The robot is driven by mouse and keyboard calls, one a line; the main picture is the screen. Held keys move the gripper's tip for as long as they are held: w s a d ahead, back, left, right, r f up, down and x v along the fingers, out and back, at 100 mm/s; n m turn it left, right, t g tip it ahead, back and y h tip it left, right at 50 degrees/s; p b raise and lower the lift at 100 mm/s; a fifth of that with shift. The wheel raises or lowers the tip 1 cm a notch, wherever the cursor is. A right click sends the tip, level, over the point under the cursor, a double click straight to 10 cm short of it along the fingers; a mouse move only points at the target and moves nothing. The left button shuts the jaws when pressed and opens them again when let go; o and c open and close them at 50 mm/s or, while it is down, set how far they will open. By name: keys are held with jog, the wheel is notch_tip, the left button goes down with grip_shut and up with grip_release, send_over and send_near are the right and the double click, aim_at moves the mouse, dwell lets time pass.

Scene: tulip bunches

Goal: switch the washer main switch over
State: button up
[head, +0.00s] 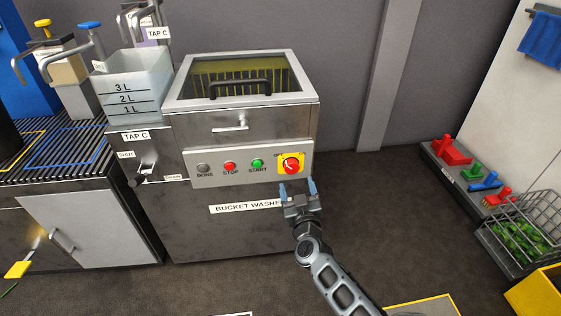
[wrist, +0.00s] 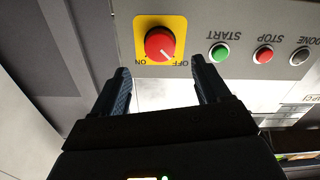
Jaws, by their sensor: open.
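The washer main switch is a red rotary knob (head: 291,165) on a yellow plate at the right end of the washer's front panel. In the wrist view the knob (wrist: 160,43) appears upside down, with ON at its lower left and OFF at its lower right. Its white mark seems to point toward OFF. My gripper (head: 297,187) is open and empty, just below and in front of the switch. In the wrist view the fingertips (wrist: 160,70) are spread to either side of the knob, apart from it.
The panel also carries a green START button (head: 257,164), a red STOP button (head: 230,167) and a grey DONE lamp (head: 204,169). The washer lid (head: 240,89) is closed. A wire basket (head: 520,235) stands at the right.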

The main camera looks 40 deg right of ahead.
aim_at(292, 169)
jog(key=b+x, duration=0.2)
jog(key=x, duration=0.5)
jog(key=shift+w+d, duration=0.1)
jog(key=shift+w, duration=0.1)
jog(key=c, duration=1)
jog(key=shift+c, duration=0.2)
